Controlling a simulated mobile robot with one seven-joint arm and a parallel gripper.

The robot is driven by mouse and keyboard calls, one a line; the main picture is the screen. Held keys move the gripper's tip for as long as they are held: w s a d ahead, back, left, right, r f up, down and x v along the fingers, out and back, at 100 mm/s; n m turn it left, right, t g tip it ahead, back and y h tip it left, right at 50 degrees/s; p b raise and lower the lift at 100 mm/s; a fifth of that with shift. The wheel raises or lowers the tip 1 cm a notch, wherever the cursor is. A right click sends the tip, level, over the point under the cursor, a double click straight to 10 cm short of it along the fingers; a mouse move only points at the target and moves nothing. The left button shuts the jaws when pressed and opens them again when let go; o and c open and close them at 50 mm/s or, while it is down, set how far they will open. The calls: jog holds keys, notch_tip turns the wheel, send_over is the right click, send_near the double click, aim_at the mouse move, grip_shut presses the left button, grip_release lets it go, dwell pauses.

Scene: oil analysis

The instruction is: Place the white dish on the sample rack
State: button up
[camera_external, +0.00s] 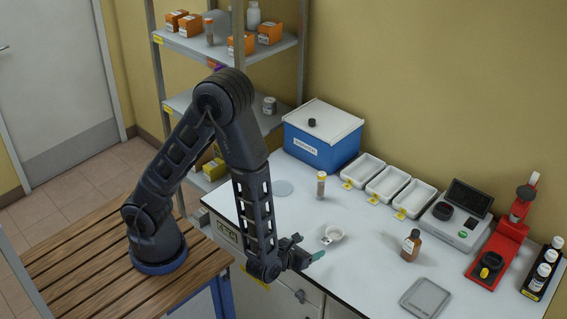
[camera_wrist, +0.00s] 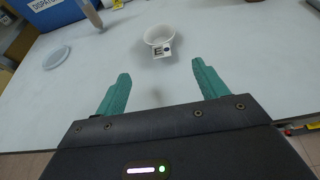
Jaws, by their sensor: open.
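The white dish (camera_external: 335,232) is a small round cup standing upright on the white bench, with a square black-and-white label at its front. In the wrist view the white dish (camera_wrist: 158,34) is ahead of my gripper (camera_wrist: 160,72), roughly centred between the green fingertips. The fingers are apart with nothing between them. In the external view my gripper (camera_external: 312,252) is at the bench's front edge, short of the dish and not touching it.
A blue box (camera_external: 310,157), white trays (camera_external: 385,183), a scale (camera_external: 457,232), a brown bottle (camera_external: 411,245), a red device (camera_external: 497,258) and a grey plate (camera_external: 426,298) surround free bench.

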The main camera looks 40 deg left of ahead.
aim_at(326, 240)
jog(key=x, duration=1)
jog(key=shift+w+d+f, duration=0.15)
jog(key=shift+w, duration=0.05)
jog(key=c, duration=1.1)
notch_tip(326, 240, up, 20)
